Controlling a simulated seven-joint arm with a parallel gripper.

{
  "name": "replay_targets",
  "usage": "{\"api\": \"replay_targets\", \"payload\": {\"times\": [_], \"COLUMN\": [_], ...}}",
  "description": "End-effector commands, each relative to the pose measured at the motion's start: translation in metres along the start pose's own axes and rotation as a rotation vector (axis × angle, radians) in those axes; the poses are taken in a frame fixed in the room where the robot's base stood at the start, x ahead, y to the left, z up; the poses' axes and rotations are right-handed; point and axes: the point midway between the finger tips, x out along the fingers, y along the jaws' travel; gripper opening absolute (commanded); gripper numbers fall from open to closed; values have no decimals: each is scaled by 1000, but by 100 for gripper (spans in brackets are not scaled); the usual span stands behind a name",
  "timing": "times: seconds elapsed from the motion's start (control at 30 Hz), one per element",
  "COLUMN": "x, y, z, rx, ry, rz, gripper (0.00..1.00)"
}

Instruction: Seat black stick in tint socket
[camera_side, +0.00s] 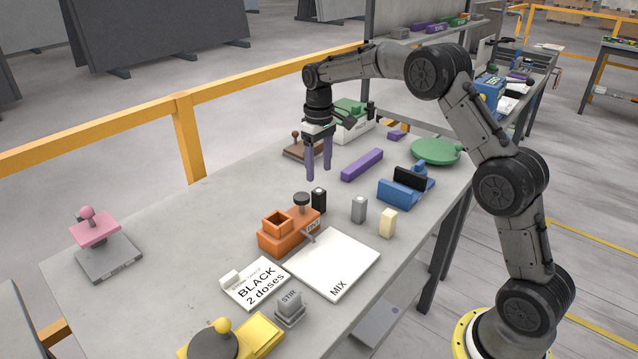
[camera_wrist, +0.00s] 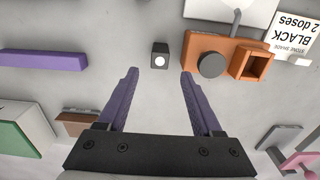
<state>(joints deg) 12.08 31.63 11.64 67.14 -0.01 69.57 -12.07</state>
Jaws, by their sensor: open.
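The black stick (camera_side: 319,200) stands upright on the slab, just right of the orange tint block (camera_side: 285,240). From above it shows a white dot on its dark top in the wrist view (camera_wrist: 160,55). The orange block has an open square socket (camera_side: 277,222), also in the wrist view (camera_wrist: 254,66), and a dark round knob (camera_wrist: 211,65) beside it. My gripper (camera_side: 319,172) is open and empty, its purple fingers pointing down. In the wrist view the stick lies just beyond the gap between the fingertips (camera_wrist: 160,74), apart from both.
A grey stick (camera_side: 359,209) and a cream stick (camera_side: 388,223) stand nearby. A blue holder (camera_side: 398,192) with a black block is to the right. A purple bar (camera_side: 362,165) lies behind. A white MIX plate (camera_side: 334,263) and BLACK 2 doses card (camera_side: 257,284) lie in front.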

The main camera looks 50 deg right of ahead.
Motion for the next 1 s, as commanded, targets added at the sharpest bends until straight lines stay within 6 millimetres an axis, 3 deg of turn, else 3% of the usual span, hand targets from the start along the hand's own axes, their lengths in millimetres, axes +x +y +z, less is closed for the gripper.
{"api": "replay_targets", "payload": {"times": [0.2, 0.4, 0.57, 0.67, 0.8, 1.0], "x": [-24, -30, -54, -81, -117, -143], "y": [0, 0, -11, -25, -48, -76], "z": [0, 1, 17, 43, 94, 175], "rx": [0, 0, -2, -2, -3, -3], "ry": [2, 1, 35, 77, 151, 258], "rz": [0, 0, 7, 14, 22, 26], "gripper": [67, 67, 67, 67, 67, 67]}}
